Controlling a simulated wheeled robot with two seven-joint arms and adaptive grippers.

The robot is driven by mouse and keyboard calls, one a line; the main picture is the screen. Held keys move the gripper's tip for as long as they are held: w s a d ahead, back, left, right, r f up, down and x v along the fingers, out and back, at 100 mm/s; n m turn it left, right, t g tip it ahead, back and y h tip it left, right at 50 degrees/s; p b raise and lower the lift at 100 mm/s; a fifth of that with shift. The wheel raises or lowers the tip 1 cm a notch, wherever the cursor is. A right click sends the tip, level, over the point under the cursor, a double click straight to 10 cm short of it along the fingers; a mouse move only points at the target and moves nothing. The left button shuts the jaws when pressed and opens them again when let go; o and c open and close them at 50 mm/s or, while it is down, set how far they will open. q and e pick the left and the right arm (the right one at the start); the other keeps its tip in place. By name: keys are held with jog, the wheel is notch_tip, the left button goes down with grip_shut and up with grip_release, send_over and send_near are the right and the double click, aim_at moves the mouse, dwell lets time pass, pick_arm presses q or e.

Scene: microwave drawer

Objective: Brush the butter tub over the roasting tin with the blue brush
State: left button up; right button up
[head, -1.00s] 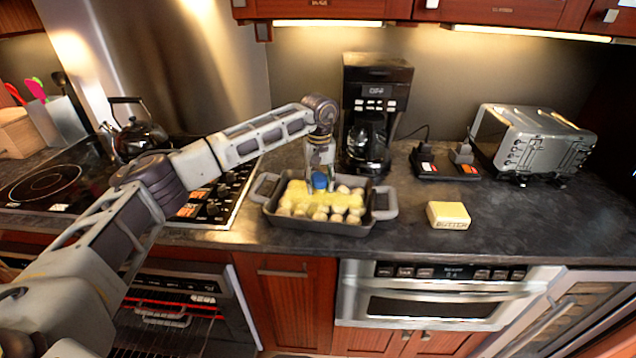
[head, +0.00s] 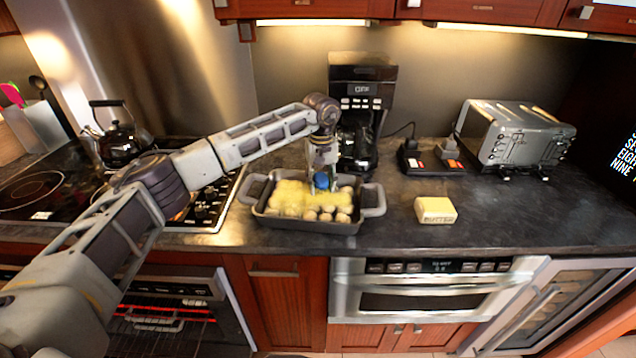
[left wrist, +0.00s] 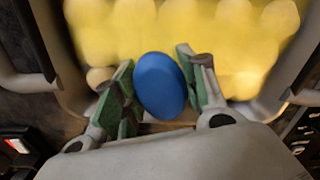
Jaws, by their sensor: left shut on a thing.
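The roasting tin (head: 312,226) is a dark grey pan with two side handles on the counter, filled with several potatoes coated in yellow; a few at the front right look paler. My left gripper (head: 321,185) is over the middle of the tin and shut on the blue brush (head: 321,181). In the left wrist view the brush (left wrist: 160,84) shows as a blue oval between the green-padded fingers of the gripper (left wrist: 158,88); its bristles are hidden. The butter tub (head: 435,210), a pale yellow block marked BUTTER, sits right of the tin. My right gripper is not in view.
A black coffee maker (head: 358,115) stands behind the tin. A toaster (head: 515,138) is at the back right, and a kettle (head: 116,138) is on the stove at left. The counter around the butter is clear.

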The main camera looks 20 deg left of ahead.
aim_at(345, 191)
pick_arm(q)
jog(key=shift+d, duration=0.1)
jog(key=shift+w+d+f, duration=0.1)
jog(key=shift+w+d, duration=0.05)
jog(key=shift+d, duration=0.7)
jog(key=shift+w+d, duration=0.15)
jog(key=shift+d, duration=0.7)
jog(key=shift+d, duration=0.1)
jog(key=shift+d, duration=0.2)
jog(key=shift+w+d, duration=0.15)
jog(key=shift+d, duration=0.65)
jog(key=shift+w+d, duration=0.15)
jog(key=shift+d, duration=0.65)
jog(key=shift+a, duration=0.15)
jog(key=shift+s+a, duration=0.15)
jog(key=shift+a, duration=0.75)
jog(key=shift+s+a, duration=0.15)
jog(key=shift+a, duration=0.7)
jog(key=shift+a, duration=0.1)
jog(key=shift+s+a, duration=0.2)
jog(key=shift+a, duration=0.7)
jog(key=shift+s+a, duration=0.15)
jog(key=shift+a, duration=0.75)
